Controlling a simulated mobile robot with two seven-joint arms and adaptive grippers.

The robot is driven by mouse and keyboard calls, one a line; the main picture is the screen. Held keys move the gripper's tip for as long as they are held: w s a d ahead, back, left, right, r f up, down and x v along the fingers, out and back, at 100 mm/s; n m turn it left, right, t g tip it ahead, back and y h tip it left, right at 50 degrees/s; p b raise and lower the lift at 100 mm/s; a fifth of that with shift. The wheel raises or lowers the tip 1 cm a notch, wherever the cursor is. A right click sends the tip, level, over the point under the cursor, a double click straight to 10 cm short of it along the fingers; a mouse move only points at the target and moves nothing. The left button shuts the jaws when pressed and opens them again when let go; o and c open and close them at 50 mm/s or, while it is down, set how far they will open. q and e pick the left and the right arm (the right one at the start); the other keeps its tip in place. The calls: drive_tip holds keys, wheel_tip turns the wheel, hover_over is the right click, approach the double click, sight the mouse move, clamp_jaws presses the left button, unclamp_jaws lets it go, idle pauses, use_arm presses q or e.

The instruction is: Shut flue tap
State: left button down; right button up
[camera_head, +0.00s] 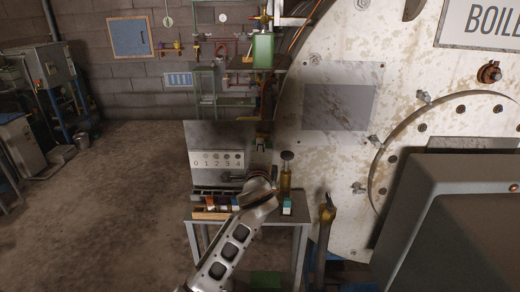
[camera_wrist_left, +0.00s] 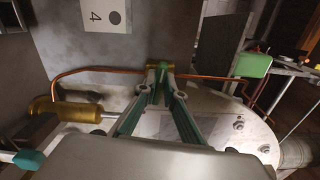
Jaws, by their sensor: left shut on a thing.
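The flue tap appears to be the small brass fitting (camera_wrist_left: 152,66) on a thin copper pipe in the left wrist view. My left gripper (camera_wrist_left: 162,75) is shut on it, with its two green-grey fingers converging at the fitting. The fingers hide part of it, so I cannot tell how far the tap is turned. The tap itself is too small and covered to make out there. My right gripper is not in view.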

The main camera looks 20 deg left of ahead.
use_arm(q)
drive_tip(key=shift+a+r+n, duration=0.1)
drive_tip(key=shift+r+n, duration=0.05)
drive_tip(key=shift+n, duration=0.75)
drive_tip(key=c, duration=2.1)
unclamp_jaws()
drive_tip(key=shift+r, duration=0.1)
drive_tip(key=shift+c, duration=0.2)
drive_tip(key=v, duration=1.2)
drive_tip(key=shift+f, duration=0.3)
drive_tip(key=s+f+n+g+h, duration=0.1)
drive_tip(key=s+f+h, duration=0.1)
drive_tip(key=f, duration=0.5)
drive_tip(key=s+f+n+g+h, duration=0.1)
drive_tip(key=s+f, duration=0.2)
drive_tip(key=f, duration=0.5)
drive_tip(key=s+f+n+g+h, duration=0.4)
drive_tip(key=s+f+n, duration=0.4)
drive_tip(key=s+f, duration=1.5)
drive_tip(key=shift+s+g+h, duration=0.3)
drive_tip(key=shift+s+h, duration=0.1)
drive_tip(key=shift+s, duration=0.6)
